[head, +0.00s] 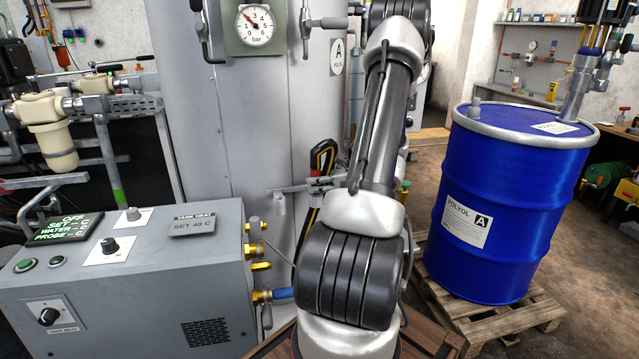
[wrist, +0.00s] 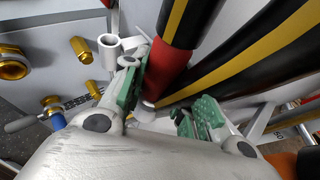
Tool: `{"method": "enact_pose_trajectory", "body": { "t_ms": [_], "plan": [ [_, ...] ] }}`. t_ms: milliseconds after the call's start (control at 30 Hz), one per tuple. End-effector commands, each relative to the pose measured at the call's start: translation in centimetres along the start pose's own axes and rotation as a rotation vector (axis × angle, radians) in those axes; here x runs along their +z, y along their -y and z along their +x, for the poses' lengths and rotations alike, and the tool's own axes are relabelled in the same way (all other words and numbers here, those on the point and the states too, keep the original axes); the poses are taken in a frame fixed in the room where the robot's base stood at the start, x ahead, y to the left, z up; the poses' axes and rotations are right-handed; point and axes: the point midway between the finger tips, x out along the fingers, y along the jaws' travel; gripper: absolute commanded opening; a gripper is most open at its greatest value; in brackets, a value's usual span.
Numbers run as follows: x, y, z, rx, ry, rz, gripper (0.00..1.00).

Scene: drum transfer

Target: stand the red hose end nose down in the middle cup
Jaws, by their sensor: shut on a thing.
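The red hose end (wrist: 168,68) is a red sleeve at the end of a black hose with a yellow stripe (wrist: 188,20). In the wrist view it lies between the green pads of my gripper (wrist: 162,98), which is shut on it. A pale metal nose shows below the red sleeve. A light grey open cup (wrist: 110,46) is just left of the hose end, apart from it. In the head view a grey cup (head: 279,203) hangs on a bracket by the tank. I cannot tell which cup is the middle one.
A second striped hose (wrist: 245,55) runs close on the right in the wrist view. Brass fittings (head: 261,266) stick out of the grey heater box (head: 130,270) at left. The tank (head: 240,130) stands behind. A blue drum (head: 510,210) on a pallet is at right.

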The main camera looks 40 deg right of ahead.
Motion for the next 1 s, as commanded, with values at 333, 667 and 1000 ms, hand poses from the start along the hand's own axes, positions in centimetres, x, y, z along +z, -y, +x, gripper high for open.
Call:
{"method": "enact_pose_trajectory", "body": {
  "t_ms": [333,667,1000],
  "plan": [
    [-0.2,0.0,0.0,0.000,-0.004,0.002,0.54],
    [-0.1,0.0,-0.6,-0.001,-0.003,0.002,0.54],
    [-0.1,0.1,-7.4,-0.004,-0.003,0.001,0.54]
  ]
}}
